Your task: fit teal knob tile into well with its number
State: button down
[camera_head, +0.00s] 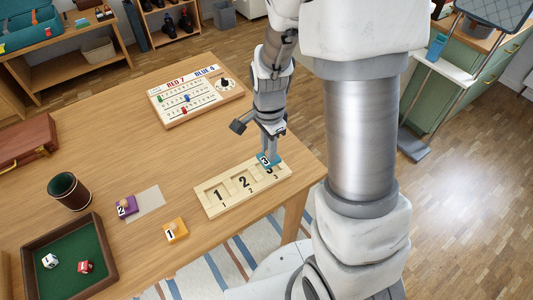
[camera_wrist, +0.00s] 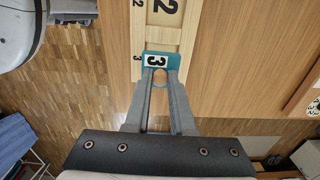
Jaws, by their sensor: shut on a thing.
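The teal knob tile (camera_head: 265,160), marked 3, is held by my gripper (camera_head: 269,152). It also shows in the wrist view (camera_wrist: 147,60), between the fingertips (camera_wrist: 160,74). The pale wooden board (camera_head: 213,212) has wells numbered 1, 2 and 3 in a row. The tile is at the well 3 end, its far edge overlapping the board's back rim in the head view. Part of the well's printed 3 (camera_head: 270,170) shows below the tile, so it looks raised, not seated.
A purple tile 2 (camera_head: 126,207) and an orange tile 1 (camera_head: 175,231) lie left of the board. A score board (camera_head: 195,97) stands behind. A dark cup (camera_head: 69,191) and a green-lined tray (camera_head: 110,262) with dice are at the left. Table is clear between.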

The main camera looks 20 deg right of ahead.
jog(key=shift+f+b, duration=0.55)
jog(key=shift+f, duration=1.5)
jog(key=shift+f, duration=0.2)
jog(key=c, duration=0.8)
grip_release()
jog(key=shift+o, duration=0.2)
jog(key=shift+r, duration=0.15)
